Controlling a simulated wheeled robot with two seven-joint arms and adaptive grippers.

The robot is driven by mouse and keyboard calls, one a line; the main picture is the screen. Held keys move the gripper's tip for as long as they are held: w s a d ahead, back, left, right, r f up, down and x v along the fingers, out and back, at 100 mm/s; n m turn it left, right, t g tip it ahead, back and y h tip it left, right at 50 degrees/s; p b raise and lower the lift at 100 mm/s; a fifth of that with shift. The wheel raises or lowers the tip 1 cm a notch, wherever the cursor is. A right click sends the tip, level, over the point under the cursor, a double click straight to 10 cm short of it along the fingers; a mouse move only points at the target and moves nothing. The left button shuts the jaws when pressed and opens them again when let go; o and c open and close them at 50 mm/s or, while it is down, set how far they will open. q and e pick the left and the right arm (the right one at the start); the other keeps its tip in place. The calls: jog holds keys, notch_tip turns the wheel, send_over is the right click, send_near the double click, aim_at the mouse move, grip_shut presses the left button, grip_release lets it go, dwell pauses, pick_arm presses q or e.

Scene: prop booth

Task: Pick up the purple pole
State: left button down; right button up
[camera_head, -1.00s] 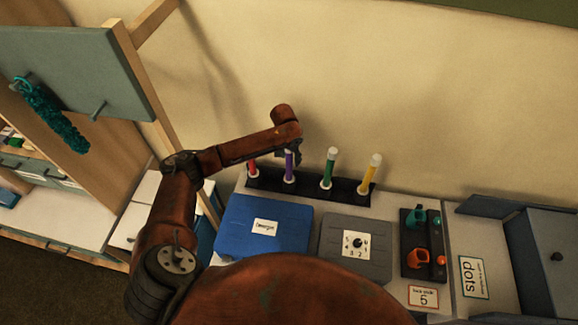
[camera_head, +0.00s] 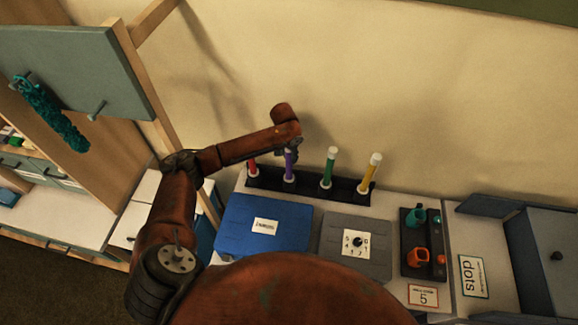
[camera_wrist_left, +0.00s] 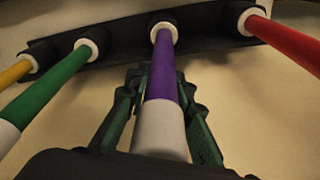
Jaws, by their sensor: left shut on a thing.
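The purple pole (camera_head: 289,167) stands upright in the black rack (camera_head: 309,188) at the back of the counter, between the red pole (camera_head: 252,168) and the green pole (camera_head: 328,168). In the left wrist view the purple pole (camera_wrist_left: 165,85) has a white end nearest the camera and its far end sits in a white collar on the rack. My left gripper (camera_wrist_left: 160,90) has its fingers on both sides of the pole and is shut on it near its upper end. In the head view my left gripper (camera_head: 291,146) is partly hidden by its own arm. My right gripper is not in view.
The yellow pole (camera_head: 370,172) stands at the rack's right end. A blue case (camera_head: 262,225) and a grey dial box (camera_head: 355,250) lie in front of the rack. A black holder (camera_head: 421,240) with teal and orange pieces is to the right. The wall is close behind.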

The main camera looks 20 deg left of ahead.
pick_arm(q)
jog(key=shift+r, duration=0.2)
notch_tip(320, 180, up, 17)
jog(key=b, duration=0.3)
jog(key=shift+r, duration=0.3)
dwell(0.4)
jog(key=shift+r+p, duration=0.15)
jog(key=shift+p, duration=0.6)
